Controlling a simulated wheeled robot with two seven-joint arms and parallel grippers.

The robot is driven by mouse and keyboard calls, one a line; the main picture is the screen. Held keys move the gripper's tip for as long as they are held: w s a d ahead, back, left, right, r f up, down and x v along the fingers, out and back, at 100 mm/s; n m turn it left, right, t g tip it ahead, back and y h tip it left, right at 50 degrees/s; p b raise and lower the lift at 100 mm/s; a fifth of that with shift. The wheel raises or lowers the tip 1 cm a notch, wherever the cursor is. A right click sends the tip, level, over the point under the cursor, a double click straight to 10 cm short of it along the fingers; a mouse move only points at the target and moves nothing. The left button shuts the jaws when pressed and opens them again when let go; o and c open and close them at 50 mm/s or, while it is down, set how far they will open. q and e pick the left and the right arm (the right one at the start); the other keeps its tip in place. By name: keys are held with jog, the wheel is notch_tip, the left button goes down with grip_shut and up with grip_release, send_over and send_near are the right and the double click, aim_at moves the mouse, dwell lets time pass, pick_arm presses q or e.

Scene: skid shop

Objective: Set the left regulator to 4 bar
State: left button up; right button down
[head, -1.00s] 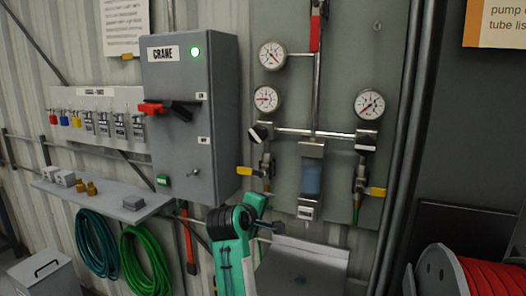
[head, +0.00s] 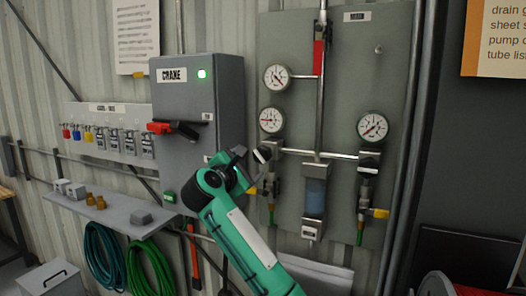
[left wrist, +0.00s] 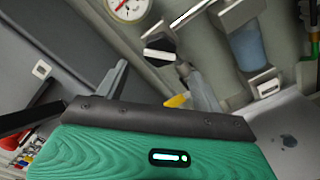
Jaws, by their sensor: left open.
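The left regulator's black knob with a white mark (head: 261,154) sits at the left end of the horizontal pipe on the grey panel. Its round white gauge (head: 271,120) is just above; the needle points left, and the numbers are too small to read. My left gripper (head: 243,168) is open and empty, just left of and below the knob, with no clear contact. In the left wrist view the knob (left wrist: 160,50) is ahead of the gripper, its white stripe tilted. Part of the gauge (left wrist: 127,8) shows at the top edge. My right gripper is out of view.
A yellow-handled valve hangs below the knob, partly behind my gripper. The right regulator knob (head: 369,160) and gauge (head: 372,127), an upper gauge (head: 277,77) and a blue filter bowl (head: 315,192) share the panel. The grey CRANE box (head: 200,135) stands close on the left.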

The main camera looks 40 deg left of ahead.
aim_at(259, 157)
pick_arm(q)
jog(key=p+x, duration=0.4)
jog(key=x, duration=0.5)
jog(key=shift+w+r, duration=0.1)
jog(key=shift+w, duration=0.05)
jog(key=shift+w+a, duration=0.1)
jog(key=shift+w, duration=0.35)
jog(key=c, duration=0.9)
jog(key=shift+c, duration=0.5)
